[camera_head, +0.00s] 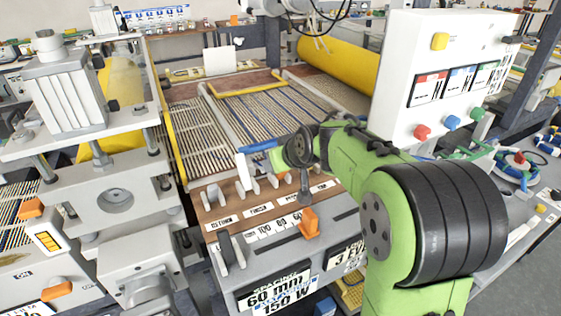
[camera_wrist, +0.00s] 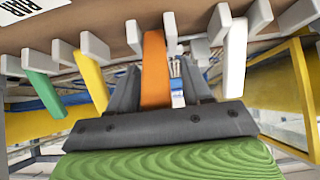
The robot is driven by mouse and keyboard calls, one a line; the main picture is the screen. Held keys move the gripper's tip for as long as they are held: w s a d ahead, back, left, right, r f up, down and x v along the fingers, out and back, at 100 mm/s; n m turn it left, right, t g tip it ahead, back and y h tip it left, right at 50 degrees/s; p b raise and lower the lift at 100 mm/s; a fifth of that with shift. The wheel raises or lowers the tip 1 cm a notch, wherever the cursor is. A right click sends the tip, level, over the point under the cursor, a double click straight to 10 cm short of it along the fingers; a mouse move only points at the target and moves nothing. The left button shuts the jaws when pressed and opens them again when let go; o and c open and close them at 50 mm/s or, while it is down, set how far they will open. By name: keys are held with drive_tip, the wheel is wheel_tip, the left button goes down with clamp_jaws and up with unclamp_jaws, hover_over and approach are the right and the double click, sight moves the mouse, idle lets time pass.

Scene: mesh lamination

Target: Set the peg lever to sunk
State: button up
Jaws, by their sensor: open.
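In the wrist view, a row of coloured levers sits between pale brackets: green (camera_wrist: 45,92), yellow (camera_wrist: 92,80), orange (camera_wrist: 155,68) and white (camera_wrist: 235,58). I cannot read which one is the peg lever. My gripper (camera_wrist: 159,82) is open, with one dark finger on each side of the orange lever; I cannot tell whether they touch it. In the head view, my gripper (camera_head: 304,190) reaches down over the brown lever panel (camera_head: 215,203). A white lever (camera_head: 243,170) stands upright there, left of it. My gripper and arm hide part of the row.
An orange knob (camera_head: 308,223) stands on the grey console front, close below my gripper. A white control box (camera_head: 392,100) with coloured knobs rises at right. A grey press (camera_head: 115,195) stands at left. The slatted mesh bed (camera_head: 262,105) lies behind the panel.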

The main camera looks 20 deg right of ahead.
drive_tip(key=p+v, duration=0.2)
drive_tip(key=v, duration=1.3)
drive_tip(key=shift+s+r, duration=0.2)
drive_tip(key=shift+r, duration=0.1)
drive_tip(key=shift+d, duration=0.1)
drive_tip(key=s+a+f+m+g+h, duration=0.1)
drive_tip(key=s+f, duration=0.3)
drive_tip(key=s, duration=0.6)
drive_tip(key=s+a+f+m+g, duration=0.1)
drive_tip(key=s+f, duration=0.4)
drive_tip(key=s, duration=0.6)
drive_tip(key=shift+s+a+g+h+p, duration=0.15)
drive_tip(key=shift+s+g+h+p, duration=0.2)
drive_tip(key=shift+g, duration=0.35)
drive_tip(key=shift+f, duration=0.1)
